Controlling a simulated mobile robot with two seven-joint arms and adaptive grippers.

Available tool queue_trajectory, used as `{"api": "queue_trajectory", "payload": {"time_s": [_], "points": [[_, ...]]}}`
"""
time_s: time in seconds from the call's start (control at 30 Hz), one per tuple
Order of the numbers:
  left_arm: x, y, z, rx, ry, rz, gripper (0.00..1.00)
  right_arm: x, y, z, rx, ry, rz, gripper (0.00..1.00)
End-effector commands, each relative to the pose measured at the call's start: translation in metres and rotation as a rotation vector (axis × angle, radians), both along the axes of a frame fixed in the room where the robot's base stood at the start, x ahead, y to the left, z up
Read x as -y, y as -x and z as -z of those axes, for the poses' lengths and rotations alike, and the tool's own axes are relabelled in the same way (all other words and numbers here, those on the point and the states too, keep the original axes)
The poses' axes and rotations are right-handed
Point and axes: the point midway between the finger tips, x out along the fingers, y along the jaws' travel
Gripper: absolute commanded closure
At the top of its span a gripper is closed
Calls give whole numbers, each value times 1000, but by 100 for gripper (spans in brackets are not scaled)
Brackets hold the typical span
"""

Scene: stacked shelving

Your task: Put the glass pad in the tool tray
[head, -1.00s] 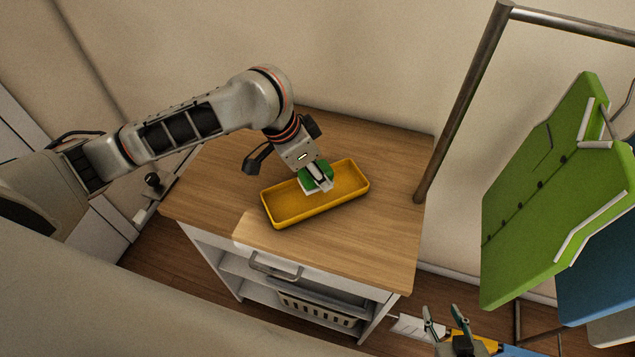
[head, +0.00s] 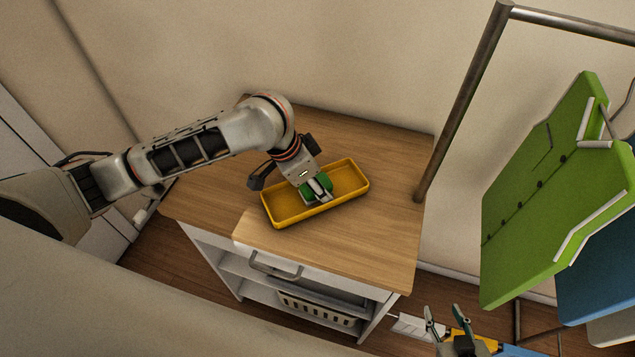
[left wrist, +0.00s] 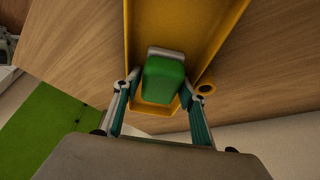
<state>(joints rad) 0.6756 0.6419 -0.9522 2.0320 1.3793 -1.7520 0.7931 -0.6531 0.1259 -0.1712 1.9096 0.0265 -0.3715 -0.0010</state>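The glass pad (head: 326,184), green with a pale base, is at the yellow tool tray (head: 352,189), over or inside its left-middle part. My left gripper (head: 317,190) reaches down over the tray. In the left wrist view the green pad (left wrist: 165,80) lies between the two fingertips (left wrist: 161,82), which seem closed on its sides. I cannot tell whether the pad touches the tray's floor. My right gripper (head: 448,318) is at the bottom edge of the head view, its fingers apart and empty.
The tray lies on a wooden-topped cabinet (head: 370,240) with bare wood around it. A metal rack (head: 470,100) stands at the right with green (head: 545,200) and blue (head: 600,270) panels. A basket (head: 315,309) sits on the cabinet's lower shelf.

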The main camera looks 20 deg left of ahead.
Motion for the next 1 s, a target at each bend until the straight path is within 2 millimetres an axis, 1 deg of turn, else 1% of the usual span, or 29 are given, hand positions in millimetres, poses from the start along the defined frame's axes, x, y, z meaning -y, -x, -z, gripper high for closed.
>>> {"api": "queue_trajectory", "payload": {"time_s": [0.2, 0.33, 0.47, 0.7, 0.8, 0.9, 1.0], "points": [[0, 0, -1, 1, -1, 0, 59, -1, 0, 0, 0, -2, 1, 60], [-2, 1, -10, 3, 0, 1, 59, -2, 0, 0, -1, -4, 3, 60], [-9, 6, -30, 7, -3, 1, 59, -3, 0, 0, -1, -7, 5, 60], [-23, 19, -77, 7, -2, 0, 59, -4, 0, 0, -1, -10, 6, 60], [-27, 24, -93, 6, -3, 0, 59, -4, 1, 0, -1, -10, 6, 60], [-30, 27, -105, 5, -2, 0, 59, -4, 1, 0, -1, -10, 6, 60], [-33, 30, -112, 3, -2, 1, 59, -4, 1, 0, -1, -9, 6, 60]]}}
